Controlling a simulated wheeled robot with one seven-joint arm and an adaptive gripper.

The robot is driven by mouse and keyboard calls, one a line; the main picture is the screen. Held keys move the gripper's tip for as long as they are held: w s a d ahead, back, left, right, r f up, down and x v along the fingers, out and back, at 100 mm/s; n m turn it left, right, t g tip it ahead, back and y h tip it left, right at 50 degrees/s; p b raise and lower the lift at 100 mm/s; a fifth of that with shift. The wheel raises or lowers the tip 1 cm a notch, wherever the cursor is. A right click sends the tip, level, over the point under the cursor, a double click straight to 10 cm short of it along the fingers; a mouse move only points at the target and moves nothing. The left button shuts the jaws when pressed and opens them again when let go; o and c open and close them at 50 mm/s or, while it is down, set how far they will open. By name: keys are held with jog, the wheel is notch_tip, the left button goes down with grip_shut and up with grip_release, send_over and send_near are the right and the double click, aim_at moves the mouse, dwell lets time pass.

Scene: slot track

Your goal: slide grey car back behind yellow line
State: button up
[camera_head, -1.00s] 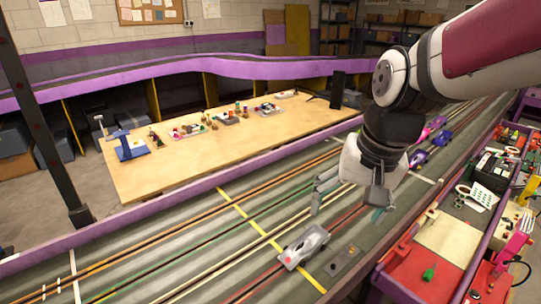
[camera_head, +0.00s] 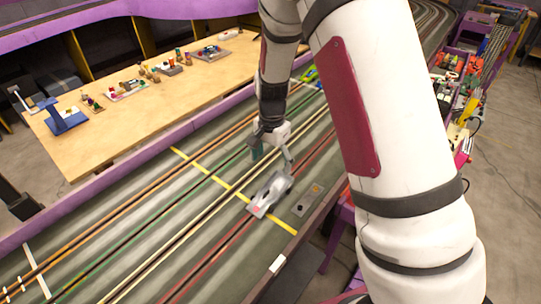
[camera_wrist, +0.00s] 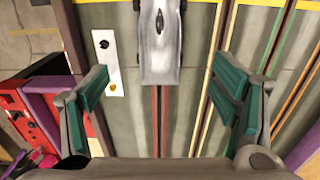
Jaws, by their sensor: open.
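The grey car (camera_head: 272,191) sits on the slot track (camera_head: 150,262), in the lane with red rails. Its front end lies across the yellow line (camera_head: 282,226) and most of its body is on the side nearer my gripper. My gripper (camera_head: 273,157) is open and empty, pointing down just behind the car's rear. In the wrist view the car (camera_wrist: 160,45) is at the top middle, with its front cut off by the frame edge.
A small plate with knobs (camera_head: 309,198) lies beside the car, near the track's edge; it also shows in the wrist view (camera_wrist: 108,62). Other cars (camera_head: 311,75) stand farther up the track. A wooden table (camera_head: 110,130) is beyond the purple wall.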

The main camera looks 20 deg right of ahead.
aim_at(281, 180)
notch_tip(281, 180, down, 13)
jog(key=shift+f, duration=0.2)
dwell(0.4)
jog(key=c, duration=1.2)
jog(key=o, duration=0.6)
jog(key=c, duration=0.3)
jog(key=shift+c, duration=0.2)
jog(key=shift+d, duration=0.1)
jog(key=shift+w+d+b, duration=0.45)
jog(key=shift+w+d, duration=0.3)
jog(key=shift+d, duration=0.3)
jog(key=shift+w+d+b, duration=0.4)
jog(key=shift+w+d, duration=0.3)
jog(key=shift+d, duration=0.3)
